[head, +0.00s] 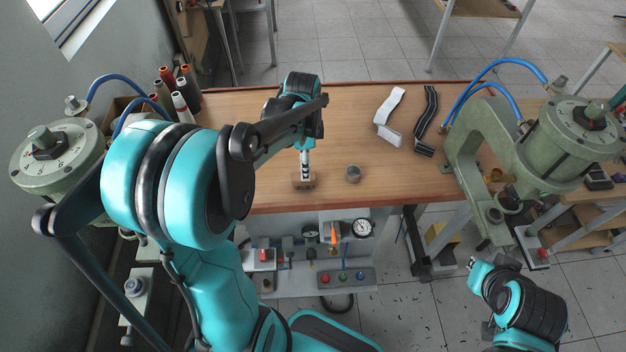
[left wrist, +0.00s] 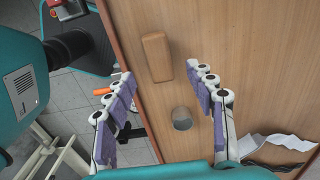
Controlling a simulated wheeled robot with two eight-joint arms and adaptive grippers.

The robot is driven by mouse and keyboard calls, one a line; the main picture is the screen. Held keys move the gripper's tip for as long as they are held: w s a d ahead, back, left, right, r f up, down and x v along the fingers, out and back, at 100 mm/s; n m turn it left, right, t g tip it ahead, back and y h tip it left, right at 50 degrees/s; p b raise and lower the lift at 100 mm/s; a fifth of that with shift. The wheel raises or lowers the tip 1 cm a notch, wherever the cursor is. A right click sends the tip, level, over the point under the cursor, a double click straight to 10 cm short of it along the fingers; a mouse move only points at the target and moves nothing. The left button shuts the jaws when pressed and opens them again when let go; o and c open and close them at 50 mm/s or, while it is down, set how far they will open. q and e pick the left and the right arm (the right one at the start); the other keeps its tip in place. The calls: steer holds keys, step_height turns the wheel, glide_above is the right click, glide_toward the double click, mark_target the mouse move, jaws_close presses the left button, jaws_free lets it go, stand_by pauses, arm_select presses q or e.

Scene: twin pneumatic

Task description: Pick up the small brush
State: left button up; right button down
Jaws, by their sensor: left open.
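The small brush seems to be the brown, round-edged wooden block (left wrist: 157,57) on the table; no bristles show. It lies near the table's front edge in the head view (head: 304,185), partly hidden by my left gripper (head: 305,165). In the left wrist view my left gripper (left wrist: 160,76) is open and empty, its purple-padded fingers spread wide. The block lies just beyond the fingertips, between their lines, and looks apart from them. My right gripper (head: 474,264) is at the lower right, off the table and far from the block; its finger opening is too small to tell.
A grey metal cup (head: 353,174) stands right of the block and also shows in the left wrist view (left wrist: 182,118). White (head: 389,120) and black (head: 427,120) straps lie farther right. Green presses stand at the left (head: 60,155) and right (head: 480,150). Thread spools (head: 183,90) stand back left.

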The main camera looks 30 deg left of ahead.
arm_select(q)
step_height(320, 180, down, 7)
steer(key=b, duration=0.2)
steer(key=shift+s+a+r+b, duration=0.15)
steer(key=shift+b, duration=0.25)
steer(key=shift+f, duration=0.4)
steer(key=shift+r, duration=0.1)
steer(key=shift+c, duration=0.9)
jaws_close()
